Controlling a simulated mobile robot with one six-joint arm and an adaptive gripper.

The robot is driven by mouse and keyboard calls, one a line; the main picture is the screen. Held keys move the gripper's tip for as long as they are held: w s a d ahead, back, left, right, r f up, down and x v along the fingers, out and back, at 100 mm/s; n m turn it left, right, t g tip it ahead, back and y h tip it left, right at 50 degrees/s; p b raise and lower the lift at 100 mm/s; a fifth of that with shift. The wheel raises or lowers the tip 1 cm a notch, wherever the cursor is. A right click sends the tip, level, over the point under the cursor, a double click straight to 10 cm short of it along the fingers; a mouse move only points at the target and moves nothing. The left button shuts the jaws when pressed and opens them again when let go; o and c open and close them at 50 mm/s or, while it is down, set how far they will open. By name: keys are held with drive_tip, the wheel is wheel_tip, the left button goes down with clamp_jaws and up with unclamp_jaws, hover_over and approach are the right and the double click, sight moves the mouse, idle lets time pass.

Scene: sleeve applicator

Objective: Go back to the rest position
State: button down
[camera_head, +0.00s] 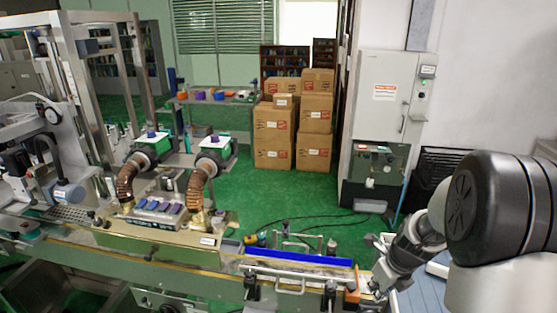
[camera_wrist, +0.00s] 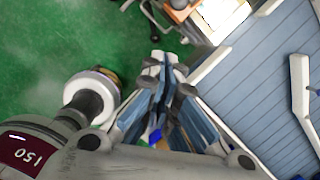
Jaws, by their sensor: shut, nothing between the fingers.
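My gripper (camera_head: 378,284) is at the lower right in the head view, close to the right end of the machine's conveyor (camera_head: 300,258). In the wrist view my gripper (camera_wrist: 163,60) points up the picture, with its fingers drawn together and nothing between them. Part of my arm fills the right side of the head view.
The sleeve machine (camera_head: 70,130) spans the left, with two brown hoses (camera_head: 198,184). Stacked cardboard boxes (camera_head: 274,135) and a grey cabinet (camera_head: 388,100) stand behind. The green floor (camera_head: 265,205) is open in the middle. A blue-grey slatted surface (camera_wrist: 255,85) lies right in the wrist view.

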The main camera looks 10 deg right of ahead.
drive_tip(key=s+a+r+n+t+b, duration=0.1)
drive_tip(key=s+a+r+n, duration=0.45)
drive_tip(key=n, duration=0.25)
drive_tip(key=s+a+r+n+b, duration=0.1)
drive_tip(key=s+a+r+n, duration=0.3)
drive_tip(key=a+r+n, duration=0.3)
drive_tip(key=s+a+r+n+b, duration=0.2)
drive_tip(key=s+a+n, duration=0.2)
drive_tip(key=s+n, duration=1)
drive_tip(key=n, duration=0.3)
drive_tip(key=shift+r+n+t+h, duration=0.2)
drive_tip(key=shift+n+t+h, duration=0.1)
drive_tip(key=shift+t, duration=0.1)
